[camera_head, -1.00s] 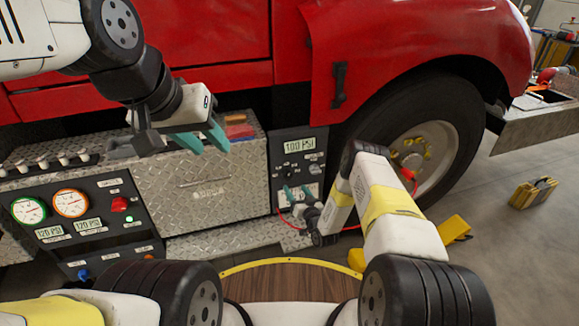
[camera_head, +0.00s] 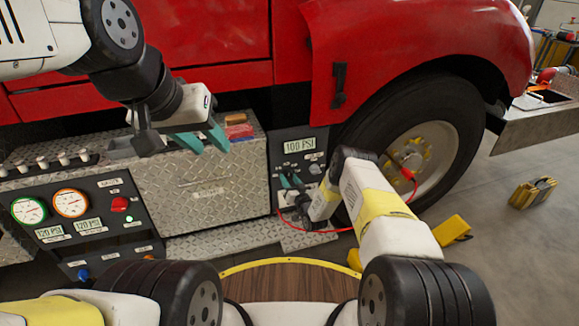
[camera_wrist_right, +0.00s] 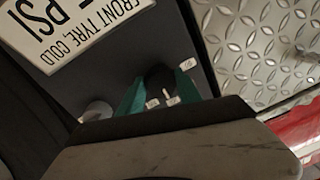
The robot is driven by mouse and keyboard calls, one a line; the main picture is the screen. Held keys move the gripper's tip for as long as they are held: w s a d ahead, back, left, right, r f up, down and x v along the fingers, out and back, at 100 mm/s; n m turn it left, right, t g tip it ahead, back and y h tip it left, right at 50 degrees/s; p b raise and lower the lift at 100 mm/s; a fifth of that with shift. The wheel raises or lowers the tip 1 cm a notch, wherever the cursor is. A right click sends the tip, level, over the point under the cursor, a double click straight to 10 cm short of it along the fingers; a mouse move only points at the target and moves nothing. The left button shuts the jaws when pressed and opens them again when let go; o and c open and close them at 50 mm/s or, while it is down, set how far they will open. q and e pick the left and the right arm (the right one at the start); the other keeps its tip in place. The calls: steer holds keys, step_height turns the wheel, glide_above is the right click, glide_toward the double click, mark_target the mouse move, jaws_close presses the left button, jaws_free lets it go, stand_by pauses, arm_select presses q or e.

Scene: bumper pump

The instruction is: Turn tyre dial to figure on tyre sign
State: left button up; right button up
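The tyre sign (camera_head: 299,146) reads 100 PSI and tops a dark panel left of the front wheel. In the right wrist view the sign (camera_wrist_right: 75,30) appears upside down, with "FRONT TYRE, COLD" on it. The tyre dial (camera_wrist_right: 160,80) is a dark knob below the sign; its pointer and setting are not readable. My right gripper (camera_head: 291,182) is at the panel. In the wrist view its teal fingers (camera_wrist_right: 159,93) stand apart, one on each side of the dial; contact is not clear. My left gripper (camera_head: 204,142) is open and empty above the diamond-plate box.
A pale round knob (camera_wrist_right: 97,111) sits beside the dial. A red hose (camera_head: 407,205) loops from the panel to the wheel (camera_head: 425,155). The pump panel (camera_head: 100,215) with gauges is at left. A yellow wheel chock (camera_head: 453,229) lies right of my right arm.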

steer(key=c, duration=0.7)
steer(key=shift+n, duration=0.3)
steer(key=n, duration=0.3)
steer(key=shift+d+n+h, duration=0.15)
steer(key=shift+n+h, duration=0.15)
steer(key=shift+n, duration=2.1)
steer(key=o, duration=1.3)
steer(key=shift+o, duration=0.2)
